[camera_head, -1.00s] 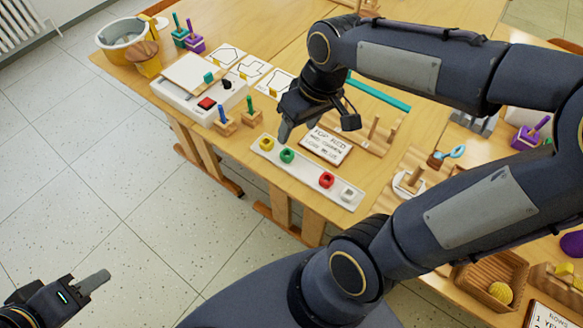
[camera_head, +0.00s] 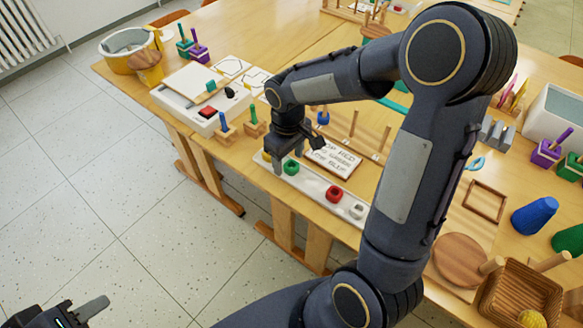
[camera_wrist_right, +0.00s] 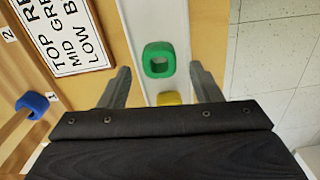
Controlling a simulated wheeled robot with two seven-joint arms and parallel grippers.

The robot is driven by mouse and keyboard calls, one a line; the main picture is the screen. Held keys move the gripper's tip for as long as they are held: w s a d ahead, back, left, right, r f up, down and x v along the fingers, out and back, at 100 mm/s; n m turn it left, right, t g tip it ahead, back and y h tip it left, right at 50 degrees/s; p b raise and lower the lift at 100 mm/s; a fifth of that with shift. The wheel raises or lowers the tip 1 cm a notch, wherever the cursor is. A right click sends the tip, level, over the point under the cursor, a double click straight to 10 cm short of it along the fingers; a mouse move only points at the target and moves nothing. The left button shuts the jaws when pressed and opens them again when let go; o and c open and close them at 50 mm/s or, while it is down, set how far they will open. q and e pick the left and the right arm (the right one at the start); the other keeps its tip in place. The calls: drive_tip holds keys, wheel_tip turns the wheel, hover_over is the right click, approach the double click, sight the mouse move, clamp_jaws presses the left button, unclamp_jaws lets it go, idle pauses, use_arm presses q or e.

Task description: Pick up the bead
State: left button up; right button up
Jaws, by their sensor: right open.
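A white tray (camera_head: 312,184) holds a green bead (camera_head: 291,167), a red bead (camera_head: 333,194) and a white bead (camera_head: 357,211). A yellow bead (camera_wrist_right: 169,98) shows in the right wrist view, partly hidden by the gripper body; the head view hides it. My right gripper (camera_wrist_right: 158,72) is open and empty over the tray's left end. The green bead (camera_wrist_right: 158,60) appears between its fingertips in the wrist view; height above it is unclear. A blue bead (camera_head: 322,118) is on the peg stand, by the "1" mark. My left gripper (camera_head: 88,310) is at lower left, away from the table.
A sign (camera_head: 330,158) lies between the tray and the peg stand (camera_head: 362,146). A white box with a red button (camera_head: 207,112) and small peg blocks (camera_head: 254,122) stand left of the gripper. A wicker basket (camera_head: 515,285) is at lower right.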

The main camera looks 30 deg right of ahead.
drive_tip(key=shift+f, duration=0.2)
drive_tip(key=c, duration=1)
drive_tip(key=shift+c, duration=0.3)
drive_tip(key=shift+r, duration=0.15)
drive_tip(key=shift+r, duration=0.65)
drive_tip(key=s+a+r+p, duration=0.1)
drive_tip(key=s+a+r, duration=0.7)
drive_tip(key=a+r, duration=0.3)
drive_tip(key=shift+s+r+p, duration=0.25)
drive_tip(key=shift+s+p, duration=0.1)
drive_tip(key=shift+s, duration=0.05)
